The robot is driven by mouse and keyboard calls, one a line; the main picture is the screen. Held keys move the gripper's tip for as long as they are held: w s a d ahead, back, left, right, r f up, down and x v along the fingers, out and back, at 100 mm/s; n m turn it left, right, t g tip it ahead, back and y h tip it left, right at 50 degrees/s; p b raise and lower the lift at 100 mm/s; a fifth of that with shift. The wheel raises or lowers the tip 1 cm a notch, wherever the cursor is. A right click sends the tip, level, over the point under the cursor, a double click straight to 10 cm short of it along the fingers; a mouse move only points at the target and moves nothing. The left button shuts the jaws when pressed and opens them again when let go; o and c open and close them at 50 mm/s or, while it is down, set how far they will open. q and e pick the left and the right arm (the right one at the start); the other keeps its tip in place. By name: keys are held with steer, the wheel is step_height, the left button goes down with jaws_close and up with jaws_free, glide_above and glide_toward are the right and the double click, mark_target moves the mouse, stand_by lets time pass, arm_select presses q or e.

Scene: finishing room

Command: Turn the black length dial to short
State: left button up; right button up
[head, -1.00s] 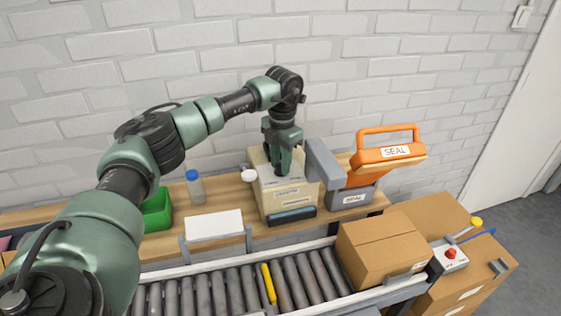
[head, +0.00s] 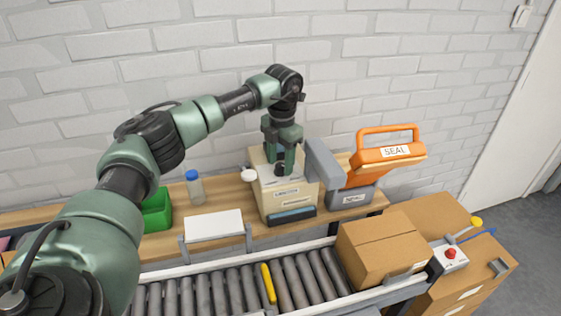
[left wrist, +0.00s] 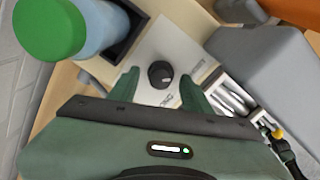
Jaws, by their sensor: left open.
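The black length dial (left wrist: 160,73) sits on the pale top panel of a beige machine (head: 270,199), which stands on the wooden bench. My left gripper (head: 284,170) is over the panel and points down at the dial. In the left wrist view, its two green fingertips (left wrist: 160,84) are apart, one on each side of the dial, with gaps showing. A small light mark shows on the dial, but the panel print is too small to read. My right gripper is in neither view.
A grey and orange sealer (head: 385,160) stands right of the machine. A blue-capped bottle (head: 195,188) and green bin (head: 157,211) are to the left. A roller conveyor (head: 215,290) with a carton (head: 382,250) runs in front. A green-topped blue cylinder (left wrist: 85,28) is close to the gripper.

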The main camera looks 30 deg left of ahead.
mark_target(281, 165)
arm_select(q)
step_height(281, 165, up, 8)
steer(key=shift+d+f+b, duration=0.15)
steer(key=shift+f+b, duration=0.1)
steer(key=shift+b, duration=0.55)
steer(key=shift+f, duration=0.1)
